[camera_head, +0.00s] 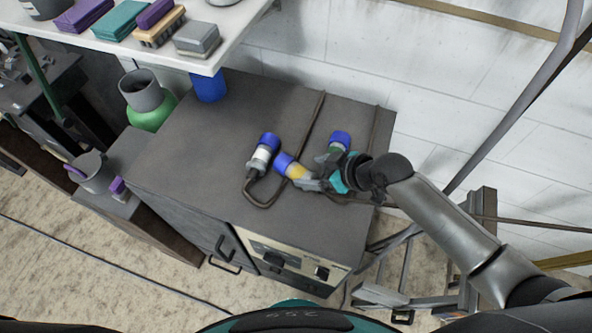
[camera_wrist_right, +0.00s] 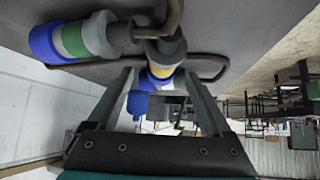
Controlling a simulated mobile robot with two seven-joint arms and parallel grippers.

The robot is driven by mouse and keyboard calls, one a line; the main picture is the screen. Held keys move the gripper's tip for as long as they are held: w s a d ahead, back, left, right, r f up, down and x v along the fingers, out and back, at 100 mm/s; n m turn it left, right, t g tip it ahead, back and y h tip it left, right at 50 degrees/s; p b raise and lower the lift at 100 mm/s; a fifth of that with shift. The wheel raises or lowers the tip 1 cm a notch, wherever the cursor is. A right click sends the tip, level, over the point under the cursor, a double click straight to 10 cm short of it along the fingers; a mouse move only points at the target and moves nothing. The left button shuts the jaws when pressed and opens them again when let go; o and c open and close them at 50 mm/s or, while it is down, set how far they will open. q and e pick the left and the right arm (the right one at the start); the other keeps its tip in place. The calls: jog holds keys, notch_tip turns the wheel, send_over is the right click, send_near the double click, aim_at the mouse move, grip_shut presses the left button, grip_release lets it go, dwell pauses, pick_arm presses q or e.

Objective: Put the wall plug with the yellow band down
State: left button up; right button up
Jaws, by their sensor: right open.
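The wall plug with the yellow band (camera_head: 297,171) lies on the dark cabinet top (camera_head: 190,150), its blue end pointing up and left. My right gripper (camera_head: 312,180) is open at its cable end, low over the top. In the right wrist view the yellow-banded plug (camera_wrist_right: 164,72) shows between the two spread fingers, partly hidden by a dark plug body and cable. I cannot tell whether a finger still touches it. My left gripper is not in view.
A white-banded plug (camera_head: 262,156) lies just left of the yellow one. A third blue-ended plug (camera_head: 339,140) is behind my gripper; its green band (camera_wrist_right: 74,41) shows in the wrist view. Cables (camera_head: 313,118) cross the top. A white shelf (camera_head: 225,28) overhangs the back left.

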aim_at(300, 171)
jog(key=shift+a+x, duration=0.25)
jog(key=shift+x, duration=2.05)
jog(key=shift+s+r, duration=0.1)
jog(key=shift+s, duration=0.05)
grip_shut()
